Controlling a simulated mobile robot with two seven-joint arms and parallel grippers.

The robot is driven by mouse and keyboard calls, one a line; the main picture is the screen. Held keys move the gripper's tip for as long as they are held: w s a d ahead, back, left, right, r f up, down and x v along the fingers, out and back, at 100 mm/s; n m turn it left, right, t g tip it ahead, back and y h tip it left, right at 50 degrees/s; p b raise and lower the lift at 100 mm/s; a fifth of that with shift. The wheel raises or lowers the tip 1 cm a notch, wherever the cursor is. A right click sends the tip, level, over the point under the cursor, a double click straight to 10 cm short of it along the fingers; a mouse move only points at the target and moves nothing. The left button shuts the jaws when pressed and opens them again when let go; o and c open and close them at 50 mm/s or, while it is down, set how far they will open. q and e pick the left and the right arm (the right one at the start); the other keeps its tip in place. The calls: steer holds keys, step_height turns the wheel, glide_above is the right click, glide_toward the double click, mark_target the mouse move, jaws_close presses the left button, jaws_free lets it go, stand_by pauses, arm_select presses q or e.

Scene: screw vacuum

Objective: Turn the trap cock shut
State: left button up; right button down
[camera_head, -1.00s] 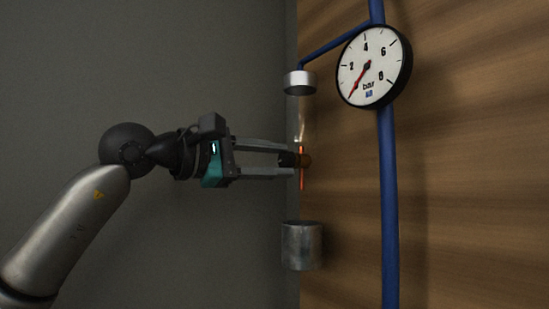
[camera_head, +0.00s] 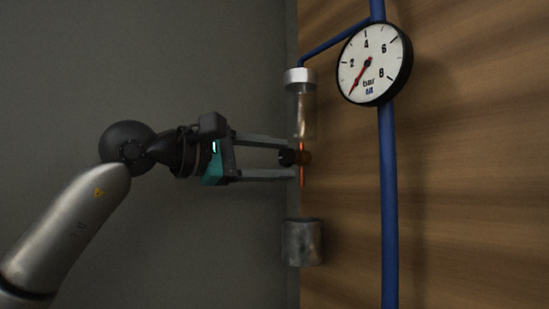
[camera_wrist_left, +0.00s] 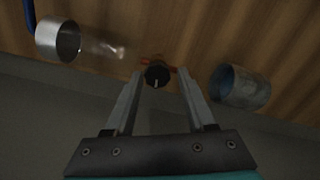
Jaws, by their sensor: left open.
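The trap cock has a dark round knob (camera_wrist_left: 157,75) with an orange crosspiece (camera_wrist_left: 173,69) behind it. In the head view the knob (camera_head: 287,157) and the upright orange piece (camera_head: 302,165) stand at the wooden wall, between the glass tube above and a metal cup below. My left gripper (camera_wrist_left: 160,74) is open, with one finger on either side of the knob. Gaps show between the fingers and the knob in the wrist view. In the head view the left gripper (camera_head: 293,159) reaches in level from the left. My right gripper is not in view.
A clear tube (camera_head: 307,112) with a metal cap (camera_head: 299,76) hangs above the cock. The metal cup (camera_head: 302,242) is below it. A round bar gauge (camera_head: 374,65) and blue pipe (camera_head: 388,200) are to the right on the wooden wall (camera_head: 470,200). Room left of the wall is free.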

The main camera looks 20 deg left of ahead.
arm_select(q)
steer(key=shift+a+r, duration=0.15)
steer(key=shift+r, duration=0.25)
